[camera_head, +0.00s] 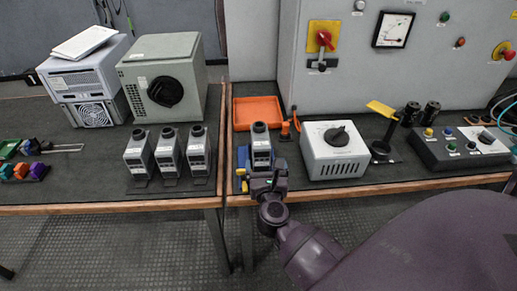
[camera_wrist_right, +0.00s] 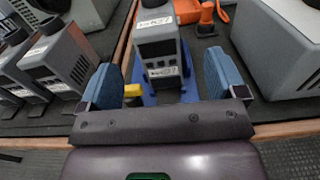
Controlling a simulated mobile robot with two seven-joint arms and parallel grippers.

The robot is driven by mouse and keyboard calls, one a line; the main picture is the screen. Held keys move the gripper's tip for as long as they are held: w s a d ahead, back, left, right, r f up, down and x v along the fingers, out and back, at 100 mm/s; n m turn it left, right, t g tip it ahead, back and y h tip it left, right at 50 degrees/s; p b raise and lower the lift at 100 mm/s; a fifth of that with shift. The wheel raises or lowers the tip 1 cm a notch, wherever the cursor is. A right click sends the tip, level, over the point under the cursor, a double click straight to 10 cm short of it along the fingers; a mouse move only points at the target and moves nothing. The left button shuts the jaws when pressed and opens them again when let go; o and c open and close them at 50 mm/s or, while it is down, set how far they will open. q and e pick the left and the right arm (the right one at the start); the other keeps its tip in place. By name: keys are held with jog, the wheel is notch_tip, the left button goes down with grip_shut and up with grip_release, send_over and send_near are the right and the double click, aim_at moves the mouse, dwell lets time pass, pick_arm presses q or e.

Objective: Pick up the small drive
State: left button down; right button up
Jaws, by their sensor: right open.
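A small grey drive (camera_head: 262,146) with a dark round top stands upright at the front of the right bench. It also shows in the right wrist view (camera_wrist_right: 157,45), with white labels and a blue piece at its base. My right gripper (camera_head: 267,178) is at the bench's front edge, just in front of this drive. In the right wrist view the two blue-padded fingers (camera_wrist_right: 160,78) are apart, and the drive appears between and ahead of them; contact cannot be told. My left gripper is out of view.
Three similar grey drives (camera_head: 168,153) stand on the left bench. An orange tray (camera_head: 257,111) lies behind the drive, an orange-handled tool (camera_head: 285,130) beside it. A grey box with a dial (camera_head: 334,150) stands to the right. A yellow piece (camera_wrist_right: 132,90) lies near the left finger.

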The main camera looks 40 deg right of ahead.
aim_at(261, 140)
jog(key=x, duration=0.4)
jog(key=shift+w, duration=0.15)
jog(key=shift+w+d+r, duration=0.25)
jog(key=shift+w, duration=0.2)
jog(key=shift+r+x, duration=0.2)
jog(key=shift+x, duration=2)
jog(key=shift+w+a, duration=0.1)
jog(key=shift+a, duration=0.05)
jog(key=shift+r, duration=0.1)
grip_shut()
